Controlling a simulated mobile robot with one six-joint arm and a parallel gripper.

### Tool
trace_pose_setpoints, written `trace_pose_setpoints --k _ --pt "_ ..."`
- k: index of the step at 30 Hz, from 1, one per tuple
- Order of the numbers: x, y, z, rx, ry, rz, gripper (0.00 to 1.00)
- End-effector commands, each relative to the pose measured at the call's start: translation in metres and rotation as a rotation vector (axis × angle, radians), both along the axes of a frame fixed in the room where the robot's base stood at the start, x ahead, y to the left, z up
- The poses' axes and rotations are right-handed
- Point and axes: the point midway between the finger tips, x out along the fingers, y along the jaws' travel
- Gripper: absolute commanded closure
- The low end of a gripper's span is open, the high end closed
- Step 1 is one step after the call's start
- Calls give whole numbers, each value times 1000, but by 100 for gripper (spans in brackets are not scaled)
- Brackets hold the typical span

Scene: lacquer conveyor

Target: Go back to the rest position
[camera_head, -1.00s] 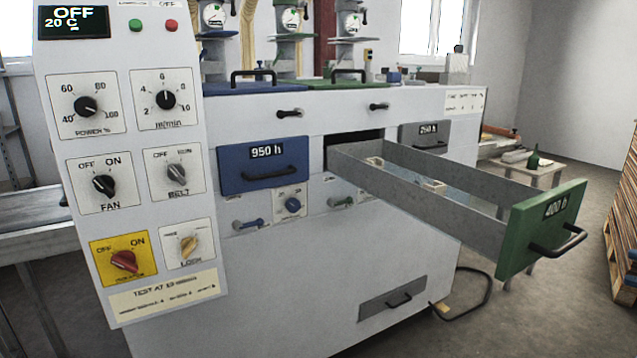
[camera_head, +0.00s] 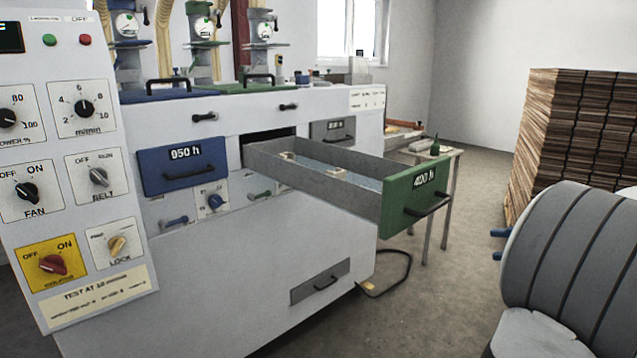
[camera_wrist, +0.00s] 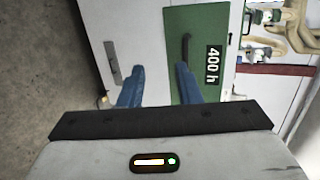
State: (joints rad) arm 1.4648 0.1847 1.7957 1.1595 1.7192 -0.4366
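My gripper (camera_head: 499,245) shows at the right of the head view, where two blue fingertips stick out past my grey arm. In the wrist view the two blue fingers of my gripper (camera_wrist: 161,72) stand apart with nothing between them, so it is open. The green-fronted 400 h drawer (camera_head: 398,203) is pulled out of the white machine (camera_head: 250,265). My gripper is to the right of this drawer, apart from its black handle (camera_head: 427,208). The drawer front (camera_wrist: 207,20) and its handle (camera_wrist: 187,48) lie ahead of the fingers in the wrist view.
The blue 950 h drawer (camera_head: 185,166) and the grey drawer (camera_head: 332,131) are shut. A control panel (camera_head: 75,195) stands at the left. A small table (camera_head: 446,158) with a bottle and a tall brown stack (camera_head: 565,125) are behind. Floor between drawer and stack is clear.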

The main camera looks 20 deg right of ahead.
Motion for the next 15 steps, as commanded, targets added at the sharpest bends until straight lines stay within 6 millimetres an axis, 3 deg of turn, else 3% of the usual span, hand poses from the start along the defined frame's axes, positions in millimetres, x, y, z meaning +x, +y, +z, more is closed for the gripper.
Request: trace_pose_setpoints --k 8,11,15 --pt "46 65 -4 -28 161 131 69" --pt "62 100 -8 -58 246 199 69" --pt "80 165 -15 -148 390 321 69"
